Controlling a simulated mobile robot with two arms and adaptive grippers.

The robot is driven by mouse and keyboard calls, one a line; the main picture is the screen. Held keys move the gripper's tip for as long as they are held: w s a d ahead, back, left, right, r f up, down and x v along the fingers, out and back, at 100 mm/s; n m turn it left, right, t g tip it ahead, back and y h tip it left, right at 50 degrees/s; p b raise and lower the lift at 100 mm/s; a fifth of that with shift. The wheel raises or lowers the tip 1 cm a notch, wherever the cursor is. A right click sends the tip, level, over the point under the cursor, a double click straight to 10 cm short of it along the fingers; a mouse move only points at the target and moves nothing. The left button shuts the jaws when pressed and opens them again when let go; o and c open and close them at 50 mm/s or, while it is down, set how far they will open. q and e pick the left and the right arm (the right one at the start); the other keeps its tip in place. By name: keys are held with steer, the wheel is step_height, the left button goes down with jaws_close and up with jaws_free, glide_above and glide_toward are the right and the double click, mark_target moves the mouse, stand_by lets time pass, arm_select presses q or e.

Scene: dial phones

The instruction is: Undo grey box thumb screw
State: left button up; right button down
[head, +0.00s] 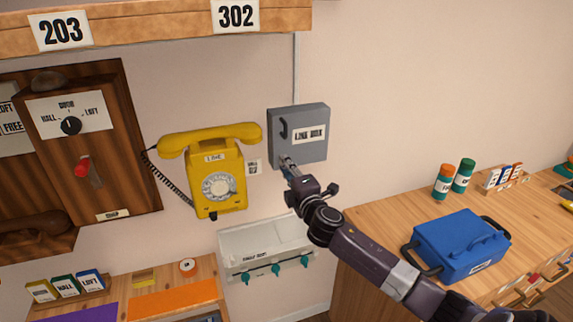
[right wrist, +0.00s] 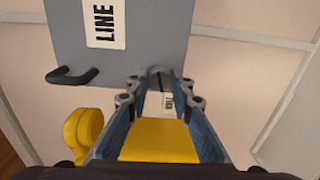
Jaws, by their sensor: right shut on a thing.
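The grey box (head: 303,133), labelled "LINK BOX", hangs on the wall to the right of the yellow phone, with its door closed. Its dark handle (head: 284,128) is at the left; the handle also shows in the right wrist view (right wrist: 72,77). My right gripper (head: 286,161) is at the box's lower left edge. In the right wrist view its fingers (right wrist: 160,88) are shut on the small grey thumb screw (right wrist: 160,73) at the box's edge. The fingertips partly hide the screw, and in the head view it is hidden. My left gripper is out of view.
The yellow dial phone (head: 215,173) hangs close to the left of the gripper. A white tray with teal hooks (head: 262,240) is on the wall below. A blue toolbox (head: 460,245) stands on the wooden counter at right. The wall right of the grey box is clear.

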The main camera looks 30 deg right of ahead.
steer(key=shift+f+n+p, duration=0.15)
steer(key=shift+n+p, duration=2.6)
steer(key=shift+n, duration=4.65)
steer(key=c, duration=1.7)
jaws_free()
steer(key=shift+s, duration=0.15)
steer(key=v, duration=1.1)
steer(key=shift+s, duration=0.4)
